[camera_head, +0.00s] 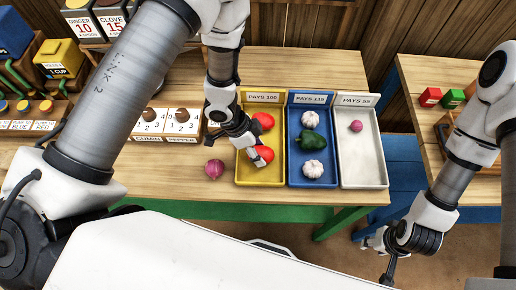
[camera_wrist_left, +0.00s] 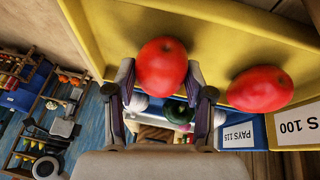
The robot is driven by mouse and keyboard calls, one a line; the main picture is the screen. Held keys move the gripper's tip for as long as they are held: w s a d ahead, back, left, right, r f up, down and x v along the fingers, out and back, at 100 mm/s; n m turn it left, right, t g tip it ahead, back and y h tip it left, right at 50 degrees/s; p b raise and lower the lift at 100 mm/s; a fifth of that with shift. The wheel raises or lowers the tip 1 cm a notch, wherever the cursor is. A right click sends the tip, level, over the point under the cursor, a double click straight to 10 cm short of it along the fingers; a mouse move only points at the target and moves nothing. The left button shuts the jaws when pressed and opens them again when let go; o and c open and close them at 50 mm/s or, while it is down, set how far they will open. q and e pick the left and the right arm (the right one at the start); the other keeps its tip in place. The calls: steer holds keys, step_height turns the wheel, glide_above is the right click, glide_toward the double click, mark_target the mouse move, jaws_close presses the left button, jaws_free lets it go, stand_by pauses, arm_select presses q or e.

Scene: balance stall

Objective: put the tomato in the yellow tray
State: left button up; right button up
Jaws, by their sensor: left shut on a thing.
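The yellow tray (camera_head: 243,177), labelled PAYS 100, stands on the wooden counter. A red tomato (camera_head: 267,153) is between the fingers of my left gripper (camera_head: 258,158), at the front part of the tray. The left wrist view shows this tomato (camera_wrist_left: 162,63) gripped between the two fingertips (camera_wrist_left: 163,80), against the yellow tray (camera_wrist_left: 220,25). I cannot tell if it touches the tray floor. A second tomato (camera_head: 263,120) lies in the back of the tray and shows in the left wrist view (camera_wrist_left: 260,90). My right gripper (camera_head: 382,252) hangs in front of the counter; its jaws are unclear.
A blue tray (camera_head: 292,178) beside it holds two garlic bulbs and a green pepper. A white tray (camera_head: 364,170) holds a small pink onion (camera_head: 356,126). A red onion (camera_head: 214,169) lies on the counter left of the yellow tray. Cumin and pepper cards (camera_head: 165,122) stand further left.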

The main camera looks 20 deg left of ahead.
arm_select(q)
steer(key=shift+f, duration=0.15)
steer(key=o, duration=1.3)
steer(key=shift+d, duration=0.1)
steer(key=v, duration=1.2)
steer(key=shift+s+p, duration=0.15)
steer(key=shift+p, duration=0.25)
